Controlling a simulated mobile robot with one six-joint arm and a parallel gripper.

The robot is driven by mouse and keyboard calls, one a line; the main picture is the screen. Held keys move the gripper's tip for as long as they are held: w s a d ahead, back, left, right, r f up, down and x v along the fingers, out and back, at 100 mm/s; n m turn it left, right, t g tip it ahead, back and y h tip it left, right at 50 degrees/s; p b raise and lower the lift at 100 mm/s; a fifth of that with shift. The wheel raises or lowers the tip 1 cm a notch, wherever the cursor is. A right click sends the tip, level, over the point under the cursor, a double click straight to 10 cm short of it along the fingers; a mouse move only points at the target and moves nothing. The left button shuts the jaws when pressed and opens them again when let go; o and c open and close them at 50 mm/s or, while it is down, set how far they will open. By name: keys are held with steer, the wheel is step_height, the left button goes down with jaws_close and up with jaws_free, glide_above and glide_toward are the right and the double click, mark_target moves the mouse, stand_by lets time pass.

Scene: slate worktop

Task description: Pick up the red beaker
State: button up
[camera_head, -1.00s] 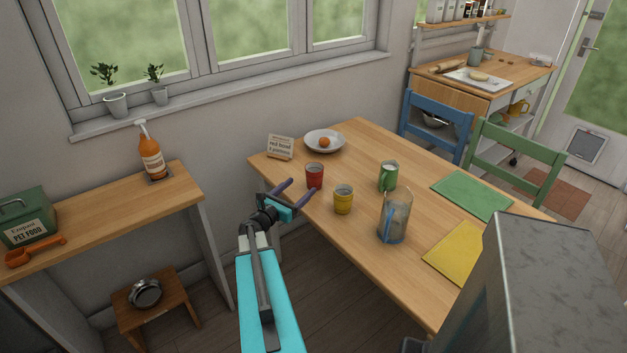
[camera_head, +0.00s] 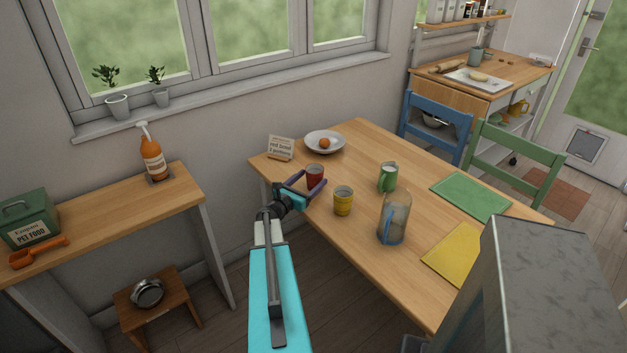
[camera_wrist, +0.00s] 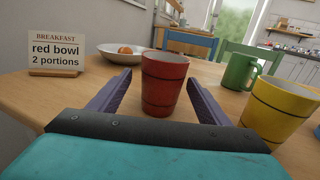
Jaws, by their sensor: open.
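The red beaker (camera_head: 315,175) stands upright on the wooden table (camera_head: 375,150) near its left edge. In the wrist view the red beaker (camera_wrist: 163,82) is straight ahead, between the two purple fingers. My gripper (camera_head: 308,184) is open, with a finger on either side of the beaker. In the wrist view gaps show between my gripper (camera_wrist: 158,100) and the beaker on both sides. The beaker's lower front is partly hidden by my gripper in the head view.
A yellow beaker (camera_head: 343,201) stands close by on the right, with a green mug (camera_head: 387,177) and a clear jug (camera_head: 394,218) beyond. A sign (camera_head: 280,148) and a white bowl (camera_head: 325,141) holding an orange fruit stand behind. Green (camera_head: 471,196) and yellow (camera_head: 455,254) mats lie further right.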

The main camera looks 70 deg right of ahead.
mark_target(318, 172)
steer(key=shift+s+d, duration=0.15)
steer(key=shift+d, duration=0.4)
steer(key=shift+p+x, duration=1.15)
steer(key=shift+x, duration=1.45)
steer(key=shift+s, duration=0.1)
steer(key=c, duration=1.1)
steer(key=shift+r, duration=0.1)
steer(key=shift+r+b, duration=0.95)
steer(key=shift+r, duration=4.05)
